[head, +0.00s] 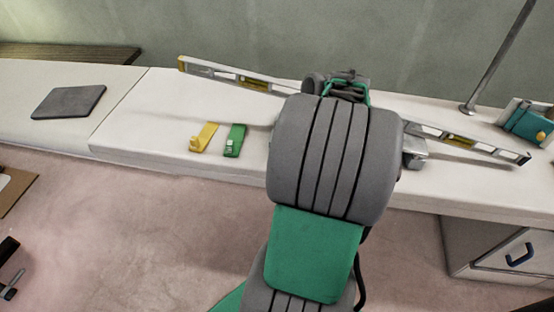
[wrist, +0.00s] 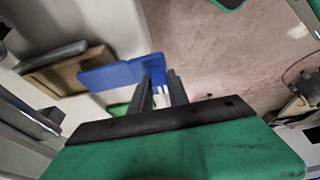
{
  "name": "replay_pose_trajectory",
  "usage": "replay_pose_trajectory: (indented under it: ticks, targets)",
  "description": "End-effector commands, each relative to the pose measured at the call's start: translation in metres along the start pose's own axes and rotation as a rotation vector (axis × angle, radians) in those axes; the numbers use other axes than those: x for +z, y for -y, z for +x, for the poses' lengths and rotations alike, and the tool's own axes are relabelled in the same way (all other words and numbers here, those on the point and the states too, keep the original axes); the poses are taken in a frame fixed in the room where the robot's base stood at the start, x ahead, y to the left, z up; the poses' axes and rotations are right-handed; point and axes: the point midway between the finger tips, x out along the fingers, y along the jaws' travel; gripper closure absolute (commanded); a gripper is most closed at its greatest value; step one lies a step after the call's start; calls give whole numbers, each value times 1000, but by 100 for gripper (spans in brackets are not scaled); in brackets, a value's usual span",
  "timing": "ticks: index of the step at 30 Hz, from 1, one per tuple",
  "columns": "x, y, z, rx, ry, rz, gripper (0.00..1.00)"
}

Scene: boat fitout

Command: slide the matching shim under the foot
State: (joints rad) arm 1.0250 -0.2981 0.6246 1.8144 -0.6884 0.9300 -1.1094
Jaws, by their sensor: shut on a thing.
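In the wrist view my gripper (wrist: 160,84) is shut on a blue shim (wrist: 112,74), whose flat body sticks out to the left of the fingers. In the head view my own arm hides the gripper and the blue shim. A yellow shim (head: 203,138) and a green shim (head: 235,140) lie side by side on the white counter (head: 130,120), left of my arm. I cannot make out the foot for certain; a grey metal block (head: 414,160) shows partly behind my arm on the right.
A long spirit level (head: 225,75) runs across the counter behind my arm, and its right end (head: 500,152) shows too. A dark grey pad (head: 68,102) lies at the left. A thin post (head: 490,70) and a teal object (head: 528,123) stand at the right.

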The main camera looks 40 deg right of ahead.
Motion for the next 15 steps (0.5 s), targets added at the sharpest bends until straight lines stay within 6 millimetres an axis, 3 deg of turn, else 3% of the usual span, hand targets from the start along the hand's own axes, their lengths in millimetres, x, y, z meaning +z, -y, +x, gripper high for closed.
replay_pose_trajectory:
  ticks: [15]
  targets:
    - [1,-36,1,0,0,1,100]
